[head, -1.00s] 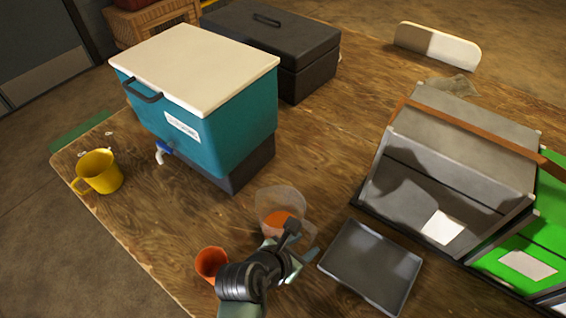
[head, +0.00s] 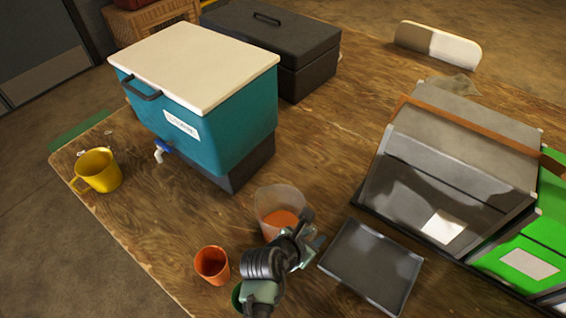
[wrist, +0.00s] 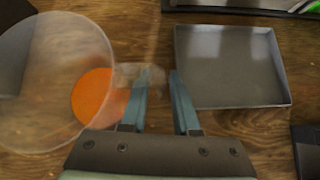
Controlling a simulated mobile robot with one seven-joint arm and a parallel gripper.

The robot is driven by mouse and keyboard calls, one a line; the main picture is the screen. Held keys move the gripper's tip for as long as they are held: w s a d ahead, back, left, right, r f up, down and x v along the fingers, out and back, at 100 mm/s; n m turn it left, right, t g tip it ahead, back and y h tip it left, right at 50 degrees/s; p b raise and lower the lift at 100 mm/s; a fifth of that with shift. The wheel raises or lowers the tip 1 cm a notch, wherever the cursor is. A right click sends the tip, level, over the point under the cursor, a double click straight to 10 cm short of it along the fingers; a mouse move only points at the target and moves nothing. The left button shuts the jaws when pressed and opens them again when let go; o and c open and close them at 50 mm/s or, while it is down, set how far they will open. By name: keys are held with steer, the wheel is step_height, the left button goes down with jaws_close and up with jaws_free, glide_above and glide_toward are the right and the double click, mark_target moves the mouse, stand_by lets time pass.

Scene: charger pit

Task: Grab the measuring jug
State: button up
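The measuring jug (head: 279,204) is clear, with orange contents low inside, and stands upright on the wooden table. In the wrist view the jug (wrist: 40,75) fills the left side, and its clear handle (wrist: 152,74) reaches toward the fingers. My gripper (head: 314,243) is just right of and in front of the jug. In the wrist view my gripper (wrist: 160,80) is open, with a gap between its fingers. The handle's end shows at that gap; whether it touches a finger I cannot tell. My wrist hides part of the jug's near side in the head view.
A grey tray (head: 371,264) lies close right of my gripper. An orange cup (head: 212,264) stands to the left, with a green item (head: 237,297) partly behind my arm. A teal cooler (head: 200,120), a yellow mug (head: 98,171) and a grey bin (head: 440,190) stand around.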

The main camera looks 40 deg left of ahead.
jaws_close()
steer(key=shift+r, duration=0.1)
stand_by(1.0)
